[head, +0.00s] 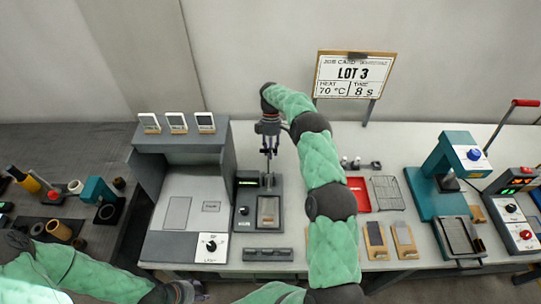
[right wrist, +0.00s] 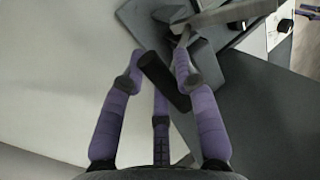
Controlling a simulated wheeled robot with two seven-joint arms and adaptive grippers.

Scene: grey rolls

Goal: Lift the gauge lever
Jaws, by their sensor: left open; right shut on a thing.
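The gauge (head: 268,208) is a dark grey unit with a small display, a knob and an upright post, standing on the bench left of centre. My right gripper (head: 268,148) is above its rear. In the right wrist view, my right gripper (right wrist: 158,68) is shut on a black cylindrical grip (right wrist: 165,82), seemingly the lever's handle. The lever's join to the gauge is hard to make out. My left gripper (head: 182,292) is open at the bottom edge, left of the gauge and partly cut off.
A grey cabinet (head: 180,145) with small white displays stands left of the gauge. A sign (head: 353,76) reads LOT 3. A red tray (head: 358,193), a wire rack (head: 387,193) and a teal press (head: 450,165) are to the right. A grey block (head: 268,254) lies in front.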

